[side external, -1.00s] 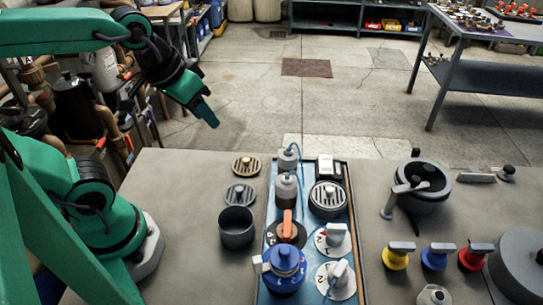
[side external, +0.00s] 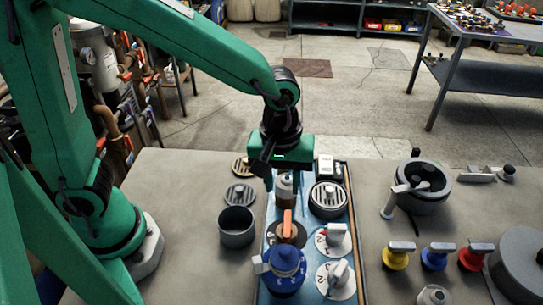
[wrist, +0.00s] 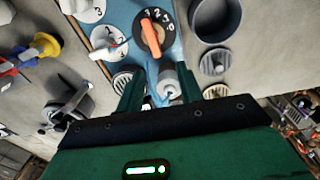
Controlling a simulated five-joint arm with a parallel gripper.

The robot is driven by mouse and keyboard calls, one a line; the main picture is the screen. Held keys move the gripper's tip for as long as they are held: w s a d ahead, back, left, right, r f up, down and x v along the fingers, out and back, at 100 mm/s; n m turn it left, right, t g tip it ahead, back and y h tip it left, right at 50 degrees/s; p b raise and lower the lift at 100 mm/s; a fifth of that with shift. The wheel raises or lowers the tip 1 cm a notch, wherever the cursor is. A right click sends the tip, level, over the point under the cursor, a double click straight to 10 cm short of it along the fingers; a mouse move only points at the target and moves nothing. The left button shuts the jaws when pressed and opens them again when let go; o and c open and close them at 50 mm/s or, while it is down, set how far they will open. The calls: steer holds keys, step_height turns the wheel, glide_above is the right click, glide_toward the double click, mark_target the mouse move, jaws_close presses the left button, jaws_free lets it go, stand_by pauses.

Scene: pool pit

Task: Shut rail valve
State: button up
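My gripper (side external: 281,178) hangs pointing down over the far part of the blue tray (side external: 347,205). In the wrist view its two fingers (wrist: 172,92) stand apart on either side of a small grey bottle-like fitting (wrist: 168,78), with nothing seen held. I cannot tell which valve is the rail valve.
A dark open cup (side external: 237,226) and two slotted discs (side external: 240,194) lie left of the tray. A grey pot-like part with a handle (side external: 420,190) stands to the right. A round grille (side external: 328,197) sits beside my gripper. The table front left is bare.

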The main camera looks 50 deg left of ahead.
mark_target(288, 223)
steer(key=shift+s+d+f+n+g, duration=0.1)
steer(key=shift+d+f+n+g, duration=0.3)
steer(key=shift+d+f, duration=0.7)
steer(key=shift+f, duration=3.85)
jaws_close()
